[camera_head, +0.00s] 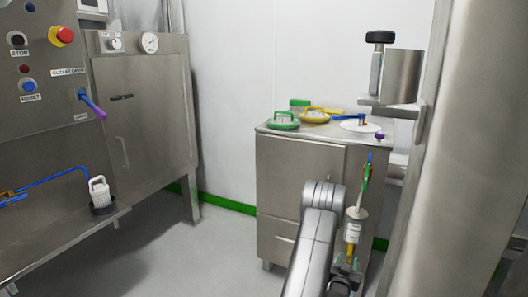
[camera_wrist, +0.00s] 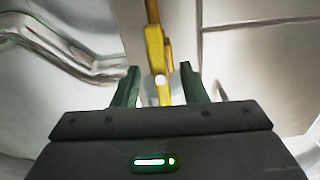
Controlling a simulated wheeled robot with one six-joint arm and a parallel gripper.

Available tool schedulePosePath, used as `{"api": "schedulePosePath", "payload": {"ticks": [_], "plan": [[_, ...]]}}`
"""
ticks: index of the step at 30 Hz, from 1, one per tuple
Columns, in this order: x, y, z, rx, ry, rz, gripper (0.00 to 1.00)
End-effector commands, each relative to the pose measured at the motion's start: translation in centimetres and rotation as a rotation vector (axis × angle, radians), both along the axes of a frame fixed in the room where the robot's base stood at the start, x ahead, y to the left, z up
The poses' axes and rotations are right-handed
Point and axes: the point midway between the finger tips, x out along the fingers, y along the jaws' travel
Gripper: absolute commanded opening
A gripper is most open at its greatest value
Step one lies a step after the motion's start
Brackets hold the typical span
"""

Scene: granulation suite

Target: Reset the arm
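My gripper (camera_wrist: 159,67) shows in the wrist view with its two dark green fingers apart. A yellow piece (camera_wrist: 154,42) reaches down from the top of that view to between the fingers, with gaps showing on both sides. In the head view my grey arm rises at bottom centre, in front of the steel cabinet. Beside it is a labelled grey cylinder (camera_head: 354,228) with a yellow part below and thin green, blue and red parts above. Dark parts at the bottom there may be my gripper; its fingers are not clear.
The steel cabinet (camera_head: 300,180) carries green (camera_head: 284,121) and yellow (camera_head: 315,115) lidded items and a white dish (camera_head: 361,126). A steel column (camera_head: 455,170) stands close at right. A control panel and shelf (camera_head: 70,240) with a white container (camera_head: 99,191) are at left. Floor between is clear.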

Motion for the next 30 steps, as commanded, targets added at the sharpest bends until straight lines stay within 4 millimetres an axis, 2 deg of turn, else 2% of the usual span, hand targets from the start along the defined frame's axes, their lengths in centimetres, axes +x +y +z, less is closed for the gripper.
{"api": "schedulePosePath", "payload": {"ticks": [3, 7, 20, 24, 30], "plan": [[1.5, -0.7, -0.1, -0.001, -0.003, 0.000, 0.39], [2.4, -1.2, 0.0, -0.001, -0.002, 0.000, 0.39], [2.2, -1.1, 0.0, 0.021, -0.010, 0.000, 0.39], [1.8, -0.9, 0.0, -0.001, 0.003, 0.000, 0.39], [-1.1, 0.5, 0.1, 0.001, 0.005, -0.001, 0.39]]}}
